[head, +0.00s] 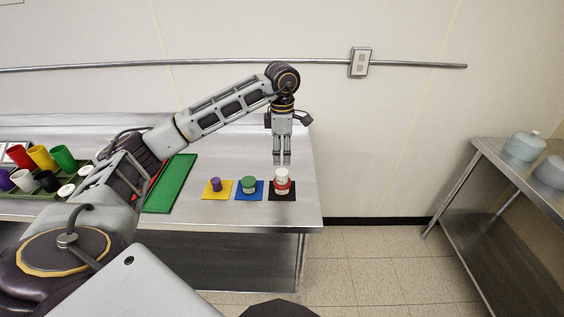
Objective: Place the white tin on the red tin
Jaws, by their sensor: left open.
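The white tin (281,174) sits on top of the red tin (282,186), and the two stand upright as a small stack on a black mat (289,197) near the table's right end. My left gripper (281,162) points straight down just above the white tin. Its jaws are open, with the fingertips close to the tin's top; I cannot tell whether they touch it. My right gripper is out of view.
Left of the stack, a green tin (249,184) is on a blue mat (243,195) and a purple item (215,184) on a yellow mat (211,193). A green board (172,185) lies farther left.

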